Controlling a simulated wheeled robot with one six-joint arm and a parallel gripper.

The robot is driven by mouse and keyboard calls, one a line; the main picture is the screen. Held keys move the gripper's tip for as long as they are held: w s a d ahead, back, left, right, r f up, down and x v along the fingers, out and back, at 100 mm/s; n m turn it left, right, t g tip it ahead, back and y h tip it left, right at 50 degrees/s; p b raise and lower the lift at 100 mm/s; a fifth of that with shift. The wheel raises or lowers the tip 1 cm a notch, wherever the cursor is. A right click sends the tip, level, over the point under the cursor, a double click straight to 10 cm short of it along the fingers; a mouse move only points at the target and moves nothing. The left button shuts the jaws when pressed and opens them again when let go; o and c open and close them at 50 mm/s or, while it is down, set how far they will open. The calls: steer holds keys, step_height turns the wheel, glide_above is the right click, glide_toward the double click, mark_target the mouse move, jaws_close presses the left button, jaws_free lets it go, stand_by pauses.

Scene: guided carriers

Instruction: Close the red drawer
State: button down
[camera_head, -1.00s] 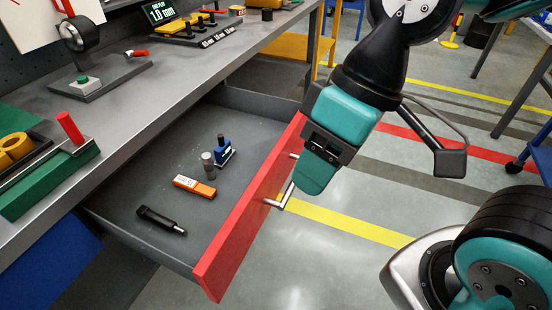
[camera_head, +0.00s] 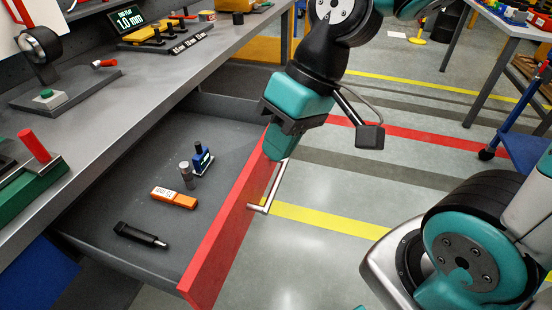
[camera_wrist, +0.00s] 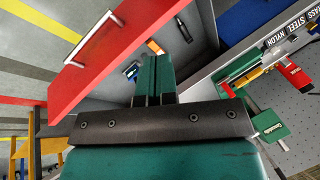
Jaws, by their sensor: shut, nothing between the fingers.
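The red drawer (camera_head: 232,218) stands pulled out from under the grey workbench, its red front facing right with a silver bar handle (camera_head: 268,190). In its tray lie an orange box (camera_head: 174,197), a black tool (camera_head: 140,235), a grey cylinder (camera_head: 187,175) and a blue item (camera_head: 203,158). My gripper (camera_head: 274,148) is shut and empty, at the far end of the red front near its top edge; I cannot tell whether it touches. In the wrist view the shut fingers (camera_wrist: 154,78) overlap the drawer tray, beside the red front (camera_wrist: 115,60).
The workbench top (camera_head: 120,100) holds a dial stand, a red and green fixture (camera_head: 30,170) and a digital display (camera_head: 127,20). Open floor (camera_head: 320,250) lies right of the drawer. A blue cart stands at far right.

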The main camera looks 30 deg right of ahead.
steer(key=w+d+f+m+t+y+b, duration=0.1)
steer(key=w+d+f+m+t+b, duration=0.15)
steer(key=w+d+f+m, duration=0.7)
steer(key=w+d+f+m+t+b, duration=0.1)
steer(key=w+d+f+m+t, duration=0.45)
steer(key=d, duration=0.75)
steer(key=w+a+f+n+g+b, duration=0.1)
steer(key=w+a+f, duration=0.6)
steer(key=w+f, duration=0.1)
steer(key=shift+a+f+n+g, duration=0.3)
steer(key=shift+f+g, duration=0.1)
steer(key=shift+f, duration=0.05)
steer(key=shift+w+a, duration=0.15)
steer(key=shift+w, duration=0.05)
